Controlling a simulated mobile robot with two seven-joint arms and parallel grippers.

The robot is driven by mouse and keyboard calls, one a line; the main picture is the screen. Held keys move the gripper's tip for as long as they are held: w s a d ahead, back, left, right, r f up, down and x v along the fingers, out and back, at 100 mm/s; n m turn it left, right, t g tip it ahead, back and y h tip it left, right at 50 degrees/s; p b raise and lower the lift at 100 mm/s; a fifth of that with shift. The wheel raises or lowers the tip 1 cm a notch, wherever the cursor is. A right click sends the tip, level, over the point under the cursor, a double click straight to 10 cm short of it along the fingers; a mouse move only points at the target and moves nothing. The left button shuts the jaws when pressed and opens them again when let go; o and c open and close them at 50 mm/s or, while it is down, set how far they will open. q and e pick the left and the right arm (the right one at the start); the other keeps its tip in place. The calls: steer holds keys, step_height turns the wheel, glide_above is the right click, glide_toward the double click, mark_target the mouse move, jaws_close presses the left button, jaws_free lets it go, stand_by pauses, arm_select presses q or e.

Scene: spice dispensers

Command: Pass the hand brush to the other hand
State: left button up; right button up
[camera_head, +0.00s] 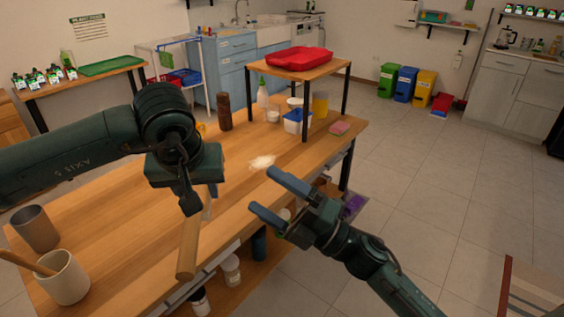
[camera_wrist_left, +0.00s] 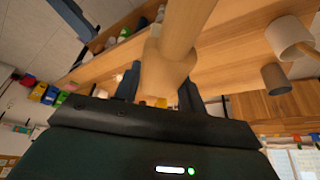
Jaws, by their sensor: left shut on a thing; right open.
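The hand brush (camera_head: 188,248) shows as a pale wooden piece hanging below my left gripper (camera_head: 198,203), over the table's front edge. My left gripper is shut on it. In the left wrist view the brush (camera_wrist_left: 166,72) passes between the two dark fingers (camera_wrist_left: 160,92) and runs up out of the picture. My left gripper hides part of the brush in the head view, and I cannot make out its bristles. My right gripper (camera_head: 264,190) is open and empty, to the right of the brush and apart from it, with its fingers pointing up and left.
The wooden table (camera_head: 105,215) has a pale pile (camera_head: 262,161) near its middle. Two cups, a grey one (camera_head: 37,229) and a beige one (camera_head: 64,280), stand at the left. A riser (camera_head: 322,68) with a red tray (camera_head: 300,57) stands at the far end.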

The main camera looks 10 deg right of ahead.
mark_target(209, 195)
step_height(209, 195, up, 6)
steer(key=w+d+n+g+h, duration=0.15)
steer(key=n+g+h, duration=0.35)
steer(key=n+g, duration=1.25)
arm_select(q)
steer(key=shift+d, duration=0.1)
arm_select(e)
steer(key=a+f+n+t, duration=0.1)
steer(key=a, duration=0.2)
steer(key=a+f+n+t, duration=0.2)
steer(key=a, duration=0.2)
steer(key=w+a+f+n+t, duration=0.1)
steer(key=a+f+n+t, duration=0.1)
steer(key=a, duration=0.1)
steer(key=shift+a+n, duration=0.25)
steer(key=shift+c, duration=0.4)
